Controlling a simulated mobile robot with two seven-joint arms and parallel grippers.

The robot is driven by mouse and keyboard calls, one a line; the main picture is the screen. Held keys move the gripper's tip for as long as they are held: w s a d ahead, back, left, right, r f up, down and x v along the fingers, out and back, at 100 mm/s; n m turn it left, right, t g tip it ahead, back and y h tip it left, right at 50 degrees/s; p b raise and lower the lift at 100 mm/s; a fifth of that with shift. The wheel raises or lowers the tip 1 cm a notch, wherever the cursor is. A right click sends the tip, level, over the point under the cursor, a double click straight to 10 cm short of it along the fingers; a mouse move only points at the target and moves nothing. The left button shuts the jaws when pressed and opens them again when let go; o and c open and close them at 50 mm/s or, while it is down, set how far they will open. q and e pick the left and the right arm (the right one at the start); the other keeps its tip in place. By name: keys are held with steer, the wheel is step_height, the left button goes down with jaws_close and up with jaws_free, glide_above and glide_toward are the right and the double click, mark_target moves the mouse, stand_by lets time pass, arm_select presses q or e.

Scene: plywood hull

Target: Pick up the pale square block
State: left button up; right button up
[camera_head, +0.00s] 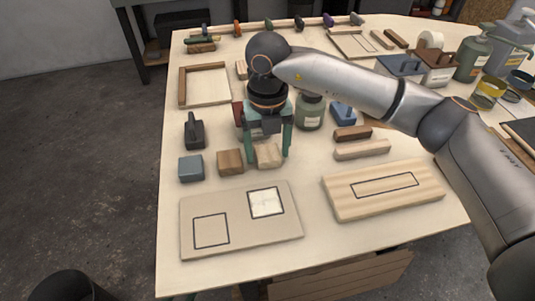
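The pale square block (269,157) is light wood and sits on the table, right of a brown wooden block (230,161) and a blue-grey block (190,168). My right gripper (268,154) points down over the pale block, with one green finger on each side of it. The fingers are spread and look slightly apart from the block; contact is hard to tell. The gripper hides the block's upper back part. My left gripper is not in view.
A flat board (240,240) with two outlined squares, one filled white, lies in front. A striped wooden board (400,199) lies to the right. Dark bottle (310,112), wooden bars (362,149) and a dark handled tool (194,132) stand near the gripper.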

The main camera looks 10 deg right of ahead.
steer(key=c, duration=1.1)
steer(key=shift+r, duration=0.1)
